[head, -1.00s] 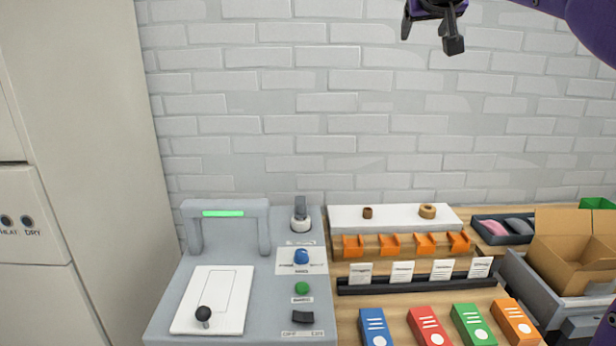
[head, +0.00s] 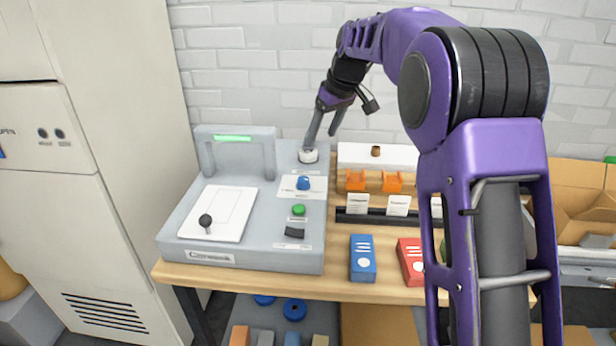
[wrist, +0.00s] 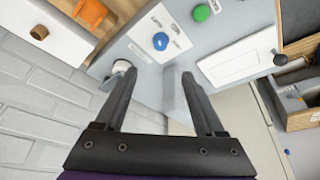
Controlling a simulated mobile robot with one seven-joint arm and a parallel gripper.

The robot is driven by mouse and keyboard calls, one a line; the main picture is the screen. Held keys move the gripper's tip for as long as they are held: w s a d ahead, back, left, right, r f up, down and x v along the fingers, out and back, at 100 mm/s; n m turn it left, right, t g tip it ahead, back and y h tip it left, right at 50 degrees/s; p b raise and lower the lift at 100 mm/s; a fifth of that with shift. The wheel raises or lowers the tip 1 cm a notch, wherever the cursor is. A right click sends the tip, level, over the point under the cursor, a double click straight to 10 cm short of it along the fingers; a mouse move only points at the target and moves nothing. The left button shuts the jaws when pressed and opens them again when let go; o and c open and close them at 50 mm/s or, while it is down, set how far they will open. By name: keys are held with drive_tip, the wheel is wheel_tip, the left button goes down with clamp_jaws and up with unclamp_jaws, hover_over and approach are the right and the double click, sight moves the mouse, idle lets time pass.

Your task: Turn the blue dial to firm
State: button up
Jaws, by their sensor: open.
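The blue dial (head: 303,183) sits on a white label plate on the grey machine's top; the label text is too small to read. It also shows in the wrist view (wrist: 160,41), beyond my fingertips and between their lines. My gripper (head: 323,136) is open and empty above the back right of the machine, behind the dial and apart from it. In the wrist view both fingers (wrist: 157,80) are spread. The left fingertip appears close to the grey-white knob (head: 308,155); I cannot tell if they touch.
On the machine (head: 195,240) are a green button (head: 298,210), a black switch (head: 295,232), a black ball-topped lever (head: 206,221) and an arch (head: 236,131) at the back. Orange holders (head: 356,180) stand to the right. A brick wall is close behind.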

sight(304, 179)
drive_tip(key=b+x, duration=0.1)
drive_tip(key=x, duration=1.6)
drive_tip(key=shift+w+a+f, duration=0.15)
drive_tip(key=shift+a, duration=0.05)
clamp_jaws()
